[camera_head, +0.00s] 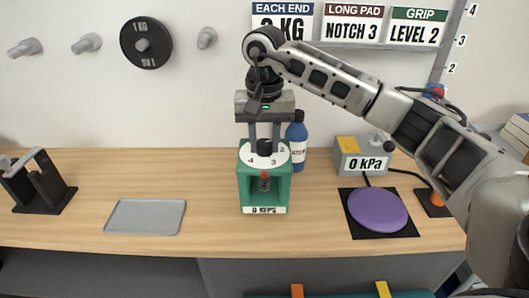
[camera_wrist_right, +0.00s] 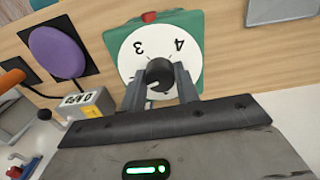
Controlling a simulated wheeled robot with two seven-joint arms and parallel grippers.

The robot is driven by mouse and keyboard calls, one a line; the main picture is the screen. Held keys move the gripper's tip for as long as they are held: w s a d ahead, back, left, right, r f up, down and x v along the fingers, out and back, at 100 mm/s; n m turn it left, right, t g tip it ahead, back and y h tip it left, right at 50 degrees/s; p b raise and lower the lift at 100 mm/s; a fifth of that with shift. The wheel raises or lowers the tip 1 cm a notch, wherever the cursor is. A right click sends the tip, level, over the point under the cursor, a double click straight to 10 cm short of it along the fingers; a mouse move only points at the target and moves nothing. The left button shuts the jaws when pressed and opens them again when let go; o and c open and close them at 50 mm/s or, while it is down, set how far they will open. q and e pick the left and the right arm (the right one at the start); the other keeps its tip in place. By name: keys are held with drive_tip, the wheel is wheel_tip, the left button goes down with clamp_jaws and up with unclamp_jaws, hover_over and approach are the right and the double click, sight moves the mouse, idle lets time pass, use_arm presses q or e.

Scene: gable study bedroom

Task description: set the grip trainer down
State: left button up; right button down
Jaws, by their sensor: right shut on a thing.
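The grip trainer (camera_head: 245,180) is a green frame with a white dial on top, marked 2, 3 and 4 in view, and a "0 REPS" plate low on its front. It is upright and appears to stand on the wooden desk. My right gripper (camera_head: 264,138) points down from above, its fingers shut on the black dial knob (camera_head: 264,147). In the right wrist view the fingers (camera_wrist_right: 160,78) flank the knob (camera_wrist_right: 160,74) over the white dial (camera_wrist_right: 190,62). My left gripper is not in view.
A grey tray (camera_head: 145,216) lies left of the trainer, with a black stand (camera_head: 38,186) farther left. A blue bottle (camera_head: 296,148) stands close behind it. A 0 kPa gauge box (camera_head: 349,152) and a purple pad (camera_head: 377,210) are to the right. Bare desk (camera_head: 212,205) separates tray and trainer.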

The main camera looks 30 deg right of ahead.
drive_tip(key=shift+w+f, duration=0.15)
drive_tip(key=shift+w+d+f, duration=0.1)
drive_tip(key=shift+w+f, duration=0.05)
drive_tip(key=shift+f, duration=0.8)
drive_tip(key=shift+w+d+f, duration=0.1)
drive_tip(key=shift+f, duration=0.9)
drive_tip(key=shift+f, duration=0.15)
drive_tip(key=c, duration=1)
unclamp_jaws()
drive_tip(key=shift+c, duration=0.2)
